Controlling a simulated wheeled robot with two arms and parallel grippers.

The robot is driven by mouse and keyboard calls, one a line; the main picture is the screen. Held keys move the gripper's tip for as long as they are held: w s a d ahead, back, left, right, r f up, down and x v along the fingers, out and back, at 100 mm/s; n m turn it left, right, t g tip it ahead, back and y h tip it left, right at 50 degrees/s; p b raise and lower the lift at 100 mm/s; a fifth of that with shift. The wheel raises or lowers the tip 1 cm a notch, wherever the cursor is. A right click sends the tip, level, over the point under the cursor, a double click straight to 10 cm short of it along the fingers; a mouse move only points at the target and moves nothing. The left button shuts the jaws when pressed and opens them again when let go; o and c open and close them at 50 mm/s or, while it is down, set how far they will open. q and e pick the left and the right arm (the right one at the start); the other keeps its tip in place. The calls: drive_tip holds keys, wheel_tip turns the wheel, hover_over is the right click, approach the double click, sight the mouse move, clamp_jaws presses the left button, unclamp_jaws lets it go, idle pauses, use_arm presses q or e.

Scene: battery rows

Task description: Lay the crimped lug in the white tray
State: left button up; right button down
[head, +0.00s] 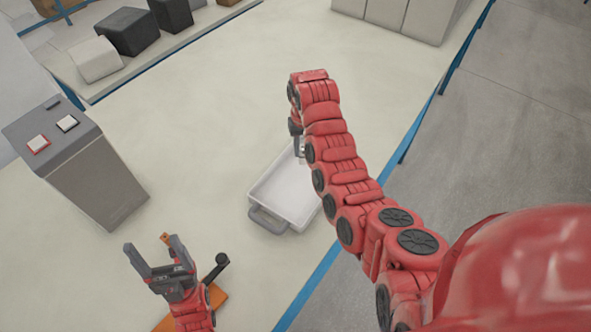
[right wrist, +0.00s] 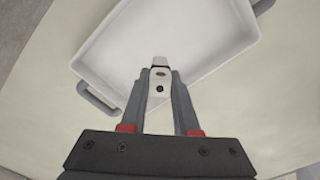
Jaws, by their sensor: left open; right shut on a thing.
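The white tray (head: 283,203) lies on the table with a grey handle at its near end; it also fills the upper part of the right wrist view (right wrist: 135,47). My right gripper (head: 298,153) points down at the tray's far end. In the right wrist view it (right wrist: 158,78) is shut on the lug (right wrist: 160,84), a small pale piece with a dark round mark. My left gripper (head: 155,262) is open and empty, low at the left, apart from the tray.
An orange-based tool with a black-knobbed lever (head: 217,265) is beside my left gripper. A grey box with two buttons (head: 75,160) stands at the left. Dark and pale blocks (head: 127,30) are at the back left. The table around the tray is clear.

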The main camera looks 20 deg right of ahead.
sight(303, 164)
drive_tip(key=f, duration=0.1)
drive_tip(key=f+p, duration=0.1)
drive_tip(key=f, duration=0.2)
drive_tip(key=shift+s+d+f+p, duration=0.15)
drive_tip(key=shift+s+f+p, duration=0.05)
drive_tip(key=shift+s+p, duration=0.15)
drive_tip(key=shift+w+f, duration=0.15)
drive_tip(key=shift+f, duration=0.5)
drive_tip(key=shift+f+p, duration=0.35)
drive_tip(key=shift+f, duration=0.25)
wheel_tip(303, 164, down, 2)
drive_tip(key=shift+f, duration=0.1)
drive_tip(key=shift+f, duration=0.15)
